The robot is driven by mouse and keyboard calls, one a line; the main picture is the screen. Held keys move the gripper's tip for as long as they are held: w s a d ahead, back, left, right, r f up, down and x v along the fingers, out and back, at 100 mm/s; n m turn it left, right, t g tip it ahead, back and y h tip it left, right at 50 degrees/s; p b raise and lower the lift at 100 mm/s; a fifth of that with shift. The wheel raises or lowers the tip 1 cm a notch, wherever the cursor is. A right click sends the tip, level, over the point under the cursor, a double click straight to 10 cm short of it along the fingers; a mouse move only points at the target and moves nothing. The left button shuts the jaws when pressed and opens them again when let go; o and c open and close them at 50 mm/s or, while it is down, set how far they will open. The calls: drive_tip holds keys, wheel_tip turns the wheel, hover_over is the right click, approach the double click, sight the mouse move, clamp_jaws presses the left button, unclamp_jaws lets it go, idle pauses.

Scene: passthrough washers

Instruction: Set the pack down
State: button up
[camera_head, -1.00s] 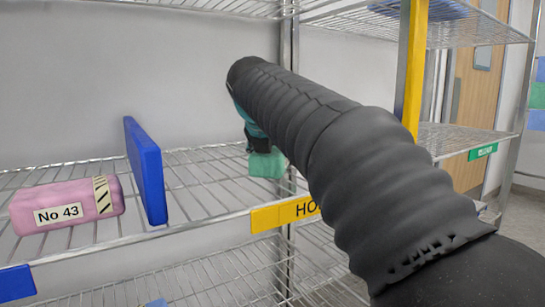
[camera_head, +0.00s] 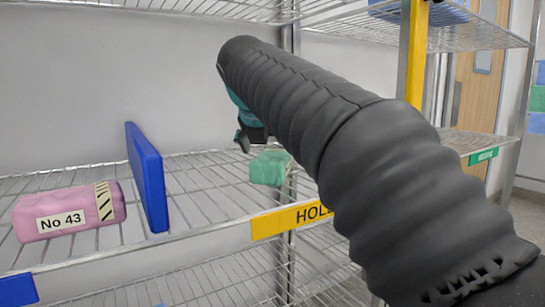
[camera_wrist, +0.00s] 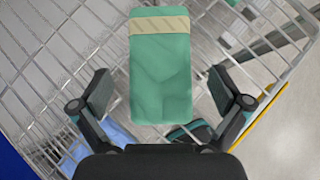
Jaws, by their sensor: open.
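The green pack (camera_head: 270,167) rests on the wire shelf (camera_head: 200,187), to the right of the blue divider, behind the yellow label. In the wrist view the pack (camera_wrist: 160,75) lies lengthwise with a pale striped band near its far end. My gripper (camera_wrist: 162,92) is open, one finger on each side of the pack with a gap to both. In the head view my gripper (camera_head: 246,138) is up and to the left of the pack, apart from it, and partly hidden behind my arm.
A pink pack (camera_head: 70,212) marked No 43 lies left of the upright blue divider (camera_head: 147,178). A yellow label (camera_head: 290,219) is on the shelf's front edge. A yellow-faced post (camera_head: 413,55) stands at right. Bare shelf lies between divider and green pack.

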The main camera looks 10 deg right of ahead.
drive_tip(key=v, duration=0.6)
drive_tip(key=shift+s+a+r+p, duration=0.15)
drive_tip(key=shift+s+r+p, duration=0.1)
drive_tip(key=shift+p, duration=0.15)
idle(0.9)
